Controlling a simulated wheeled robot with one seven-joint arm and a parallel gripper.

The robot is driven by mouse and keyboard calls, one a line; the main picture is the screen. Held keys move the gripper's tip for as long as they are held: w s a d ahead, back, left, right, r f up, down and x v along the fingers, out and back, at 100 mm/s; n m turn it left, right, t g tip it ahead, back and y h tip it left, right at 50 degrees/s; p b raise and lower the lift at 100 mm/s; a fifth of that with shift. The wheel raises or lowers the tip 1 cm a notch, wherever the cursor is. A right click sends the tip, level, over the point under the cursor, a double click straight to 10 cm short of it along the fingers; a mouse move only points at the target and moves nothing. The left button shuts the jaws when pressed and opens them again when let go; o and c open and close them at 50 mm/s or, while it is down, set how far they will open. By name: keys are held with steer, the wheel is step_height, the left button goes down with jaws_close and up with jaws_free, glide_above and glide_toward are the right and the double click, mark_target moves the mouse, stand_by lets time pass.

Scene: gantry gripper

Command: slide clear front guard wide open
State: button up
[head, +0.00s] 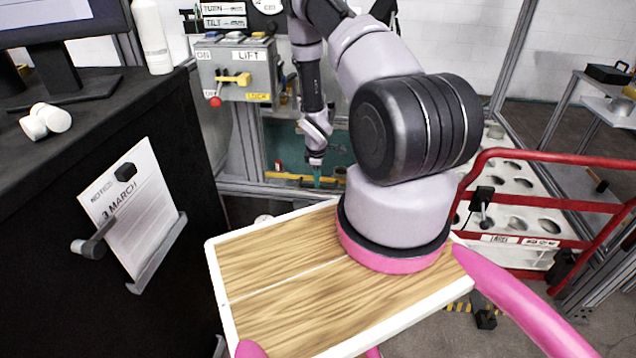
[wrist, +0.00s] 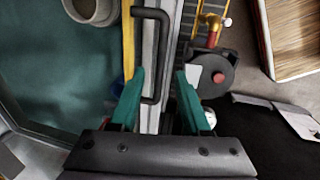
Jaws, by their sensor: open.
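The clear front guard (head: 278,142) stands in a grey metal frame beyond my base, with teal showing through it. In the wrist view, the guard (wrist: 60,75) fills the left side, with a yellow strip along its edge. A black D-shaped handle (wrist: 166,50) stands beside that edge. My gripper (head: 316,180) reaches down in front of the guard in the head view. In the wrist view my gripper (wrist: 160,80) is open, its teal fingers on either side of the handle's near end. Contact with the handle cannot be told.
A grey control box (head: 238,72) with a yellow lever and red knob stands left of my arm. A black cabinet (head: 110,190) with a notice fills the left. A red rail (head: 560,160) and a white panel with holes (head: 515,215) stand at right. A red button (wrist: 219,77) is close right of my fingers.

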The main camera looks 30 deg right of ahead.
step_height(320, 180, up, 8)
steer(key=s, duration=0.1)
steer(key=shift+a+f, duration=0.2)
steer(key=shift+a, duration=0.2)
steer(key=shift+s, duration=0.1)
